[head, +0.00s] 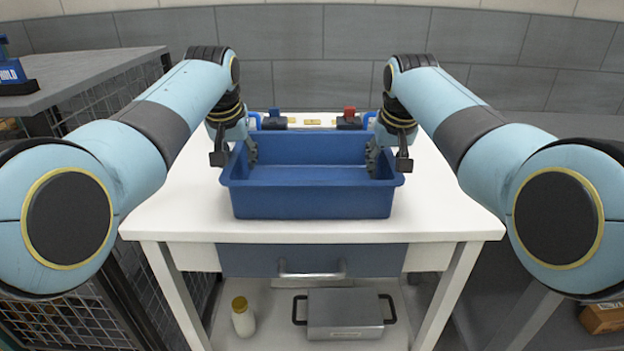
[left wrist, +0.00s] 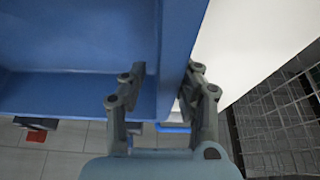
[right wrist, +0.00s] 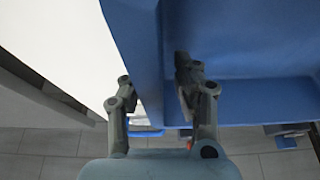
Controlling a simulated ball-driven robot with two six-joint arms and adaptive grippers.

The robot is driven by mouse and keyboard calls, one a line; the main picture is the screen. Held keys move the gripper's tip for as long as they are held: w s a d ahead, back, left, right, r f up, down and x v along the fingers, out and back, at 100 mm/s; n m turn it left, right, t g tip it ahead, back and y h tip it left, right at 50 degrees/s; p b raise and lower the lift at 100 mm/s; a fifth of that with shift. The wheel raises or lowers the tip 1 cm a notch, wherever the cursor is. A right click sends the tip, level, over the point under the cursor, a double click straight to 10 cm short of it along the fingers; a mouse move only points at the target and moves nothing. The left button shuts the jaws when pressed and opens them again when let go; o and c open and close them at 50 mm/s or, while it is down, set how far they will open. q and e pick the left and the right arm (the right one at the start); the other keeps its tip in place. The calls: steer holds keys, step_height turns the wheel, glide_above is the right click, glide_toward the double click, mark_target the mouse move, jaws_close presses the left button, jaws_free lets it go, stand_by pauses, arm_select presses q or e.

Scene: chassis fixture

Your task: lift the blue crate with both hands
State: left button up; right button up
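The blue crate (head: 312,203) sits level on the white table and looks empty. My left gripper (head: 241,148) is at its left wall and my right gripper (head: 382,150) is at its right wall, both pointing down. In the left wrist view, the fingers of my left gripper (left wrist: 164,88) straddle the crate wall, one inside and one outside, with a gap on the inner side. In the right wrist view, my right gripper (right wrist: 155,88) straddles the opposite wall the same way, also with an inner gap.
The white table (head: 190,222) has clear strips beside and in front of the crate. Blue and red items (head: 349,117) stand behind it. A grey case (head: 345,308) and a bottle (head: 242,316) are on the lower shelf. A mesh-sided grey bench (head: 90,72) stands at left.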

arm_select(q)
jaws_close()
arm_select(e)
jaws_close()
arm_select(q)
steer(key=shift+r, duration=0.1)
